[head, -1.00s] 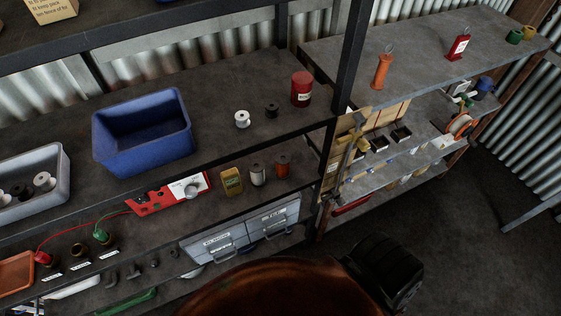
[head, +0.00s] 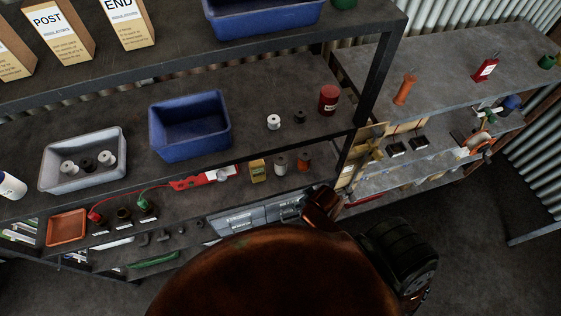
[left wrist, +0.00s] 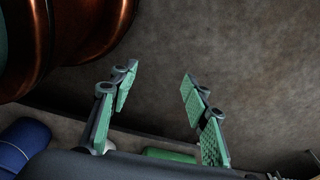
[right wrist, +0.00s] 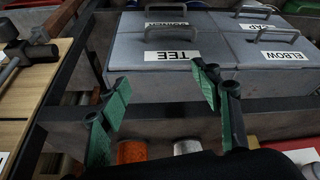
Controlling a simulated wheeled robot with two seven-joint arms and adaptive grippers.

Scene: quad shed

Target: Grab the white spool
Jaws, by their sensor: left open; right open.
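A small white spool (head: 274,122) stands on the middle shelf in the head view, between the blue bin and a black spool (head: 300,117). Two more white spools (head: 69,167) lie in the grey bin with a dark one between them. A pale spool (head: 280,165) stands on the lower shelf. My left gripper (left wrist: 158,86) is open and empty, with bare dark floor beyond it. My right gripper (right wrist: 163,84) is open and empty in front of labelled grey drawers. Neither gripper's fingers can be made out in the head view.
The blue bin (head: 190,152) and a red can (head: 329,99) flank the spools on the middle shelf. Grey drawers (right wrist: 170,55) sit below the lower shelf.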

